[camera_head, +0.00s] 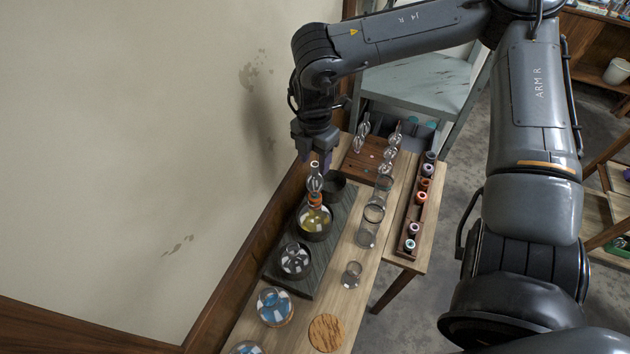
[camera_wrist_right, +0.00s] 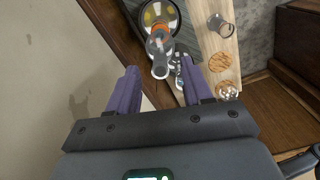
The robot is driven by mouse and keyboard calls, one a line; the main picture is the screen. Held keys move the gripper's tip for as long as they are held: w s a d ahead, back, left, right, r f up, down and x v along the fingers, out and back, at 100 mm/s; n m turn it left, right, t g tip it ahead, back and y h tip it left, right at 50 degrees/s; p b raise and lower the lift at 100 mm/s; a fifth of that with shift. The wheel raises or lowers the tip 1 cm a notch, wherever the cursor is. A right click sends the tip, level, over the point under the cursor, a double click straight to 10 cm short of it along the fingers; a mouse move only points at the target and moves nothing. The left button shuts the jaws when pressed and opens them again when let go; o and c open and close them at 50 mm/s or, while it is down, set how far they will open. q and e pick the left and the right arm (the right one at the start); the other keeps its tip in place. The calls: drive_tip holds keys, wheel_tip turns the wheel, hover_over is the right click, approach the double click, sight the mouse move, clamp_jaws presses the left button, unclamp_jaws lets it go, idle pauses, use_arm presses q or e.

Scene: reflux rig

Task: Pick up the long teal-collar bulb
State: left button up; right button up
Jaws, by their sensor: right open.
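Clear glass bulbs stand on a brown wooden block (camera_head: 361,167) at the far end of the bench; one (camera_head: 362,133) is at its left, others (camera_head: 389,158) at its right. I cannot make out a teal collar on any. Another glass bulb (camera_head: 314,180) stands upright on an orange collar (camera_head: 314,198) over a flask of yellow liquid (camera_head: 313,222). My right gripper (camera_head: 318,158) points down just above and beside this bulb. In the wrist view its purple fingers (camera_wrist_right: 158,75) are apart, with nothing held; the bulb (camera_wrist_right: 159,52) shows beyond them. My left gripper is not in view.
A dark slab (camera_head: 333,252) carries the flask, a dark bowl (camera_head: 333,183) and another vessel (camera_head: 295,260). Glass cylinders (camera_head: 366,234) line the bench middle. A rack (camera_head: 405,240) of coloured rings is at right. The wall (camera_head: 150,150) is close on the left.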

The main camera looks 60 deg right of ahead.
sight(315, 164)
drive_tip(key=shift+f, duration=1.75)
drive_tip(key=shift+c, duration=0.3)
clamp_jaws()
